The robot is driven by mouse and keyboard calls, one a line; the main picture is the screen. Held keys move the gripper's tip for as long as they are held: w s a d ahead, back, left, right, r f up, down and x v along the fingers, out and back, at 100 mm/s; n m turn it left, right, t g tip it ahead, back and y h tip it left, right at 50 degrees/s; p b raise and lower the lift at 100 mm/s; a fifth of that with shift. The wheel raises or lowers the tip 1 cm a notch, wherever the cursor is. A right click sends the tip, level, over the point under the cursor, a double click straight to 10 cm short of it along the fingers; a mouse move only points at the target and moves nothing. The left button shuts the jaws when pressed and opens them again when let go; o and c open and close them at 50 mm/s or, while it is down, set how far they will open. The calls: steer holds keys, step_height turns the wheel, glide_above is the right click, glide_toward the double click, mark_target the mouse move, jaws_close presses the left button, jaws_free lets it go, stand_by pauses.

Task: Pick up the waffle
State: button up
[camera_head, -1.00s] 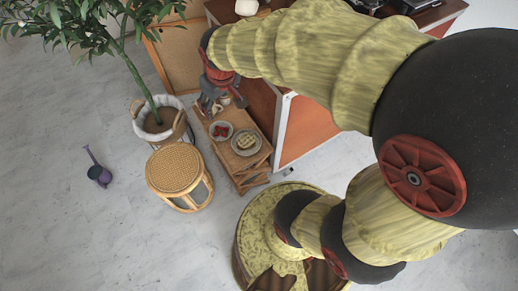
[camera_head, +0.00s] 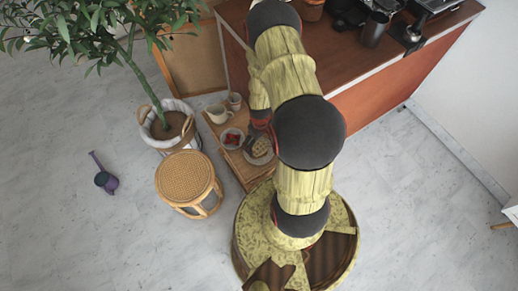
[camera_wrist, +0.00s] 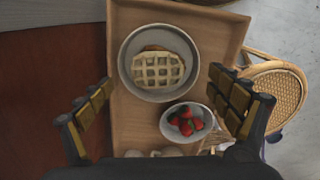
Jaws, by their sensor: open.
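The waffle (camera_wrist: 158,69) is round and golden with a grid pattern. It lies on a round grey plate (camera_wrist: 127,82) on a wooden side table. In the head view the waffle (camera_head: 260,146) is partly hidden by my arm. My gripper (camera_wrist: 166,95) is open and empty, with its two fingers wide apart above the table. In the wrist view the plate lies between and a little beyond the fingertips, and nothing is between the pads. In the head view my arm covers most of the gripper.
A bowl of strawberries (camera_wrist: 187,122) sits beside the plate. Cups (camera_head: 220,114) stand at the table's far end. A wicker stool (camera_head: 185,177) and a potted plant (camera_head: 167,126) stand to the left. The red-brown cart (camera_head: 375,90) rises on the right.

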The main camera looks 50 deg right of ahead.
mark_target(260, 149)
steer(key=f+b, duration=0.1)
steer(key=f, duration=0.1)
steer(key=f+b, duration=0.1)
steer(key=f, duration=0.1)
steer(key=f+b, duration=0.1)
steer(key=f, duration=0.1)
steer(key=shift+w+d+f, duration=0.1)
steer(key=shift+w+d, duration=0.1)
steer(key=shift+d, duration=0.1)
steer(key=shift+c, duration=1.2)
steer(key=c, duration=1)
